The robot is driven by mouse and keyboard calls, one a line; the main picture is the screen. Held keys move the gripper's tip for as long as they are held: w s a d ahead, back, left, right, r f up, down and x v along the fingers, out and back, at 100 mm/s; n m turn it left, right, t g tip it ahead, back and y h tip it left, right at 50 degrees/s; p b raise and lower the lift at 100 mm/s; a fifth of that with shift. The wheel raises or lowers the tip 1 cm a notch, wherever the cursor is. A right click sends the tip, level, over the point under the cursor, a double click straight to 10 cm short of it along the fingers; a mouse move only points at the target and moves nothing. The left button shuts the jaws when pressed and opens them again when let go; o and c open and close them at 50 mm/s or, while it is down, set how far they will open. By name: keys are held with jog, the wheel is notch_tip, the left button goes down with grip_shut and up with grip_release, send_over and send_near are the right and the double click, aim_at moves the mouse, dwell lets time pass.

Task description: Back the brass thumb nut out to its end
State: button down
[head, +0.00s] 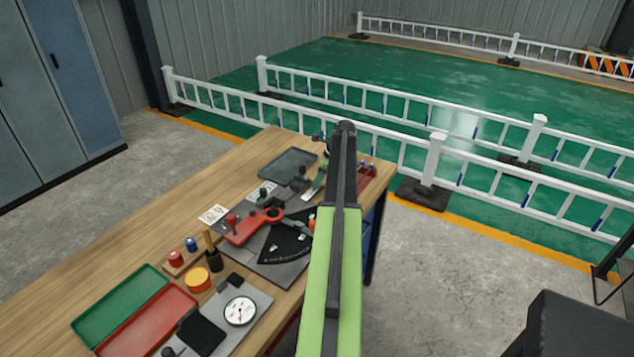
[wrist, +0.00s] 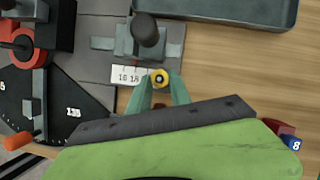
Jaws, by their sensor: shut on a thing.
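The brass thumb nut (wrist: 159,78) shows in the wrist view as a small yellow ring with a dark centre. My gripper (wrist: 158,90) has its two teal fingers closed around it, one on each side. The nut sits just below a grey block fixture with a dark knob (wrist: 146,32), beside a white label (wrist: 128,74) with printed numbers. How far the nut sits along its thread cannot be told. In the head view my own arm covers most of this spot, and the nut cannot be made out.
A grey tray (wrist: 225,10) lies above right of the nut. A black angle plate (wrist: 40,105) and a red clamp (head: 245,228) are to the left. Green (head: 120,305) and red trays, a dial gauge (head: 240,311) and a yellow pot (head: 197,280) stand nearer on the wooden bench.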

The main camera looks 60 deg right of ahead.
jog(key=n, duration=0.2)
jog(key=n+y, duration=0.1)
jog(key=n, duration=0.1)
jog(key=n+g, duration=0.1)
jog(key=shift+w+d+n+y, duration=0.15)
jog(key=shift+d+n+y, duration=0.1)
jog(key=shift+n+y, duration=0.15)
dwell(0.4)
jog(key=c, duration=1.5)
grip_release()
jog(key=shift+o, duration=0.2)
jog(key=p+v, duration=1.6)
jog(key=v, duration=0.1)
jog(key=shift+w+d+r, duration=0.15)
jog(key=shift+d+r, duration=0.05)
jog(key=shift+d, duration=0.05)
jog(key=shift+o, duration=0.5)
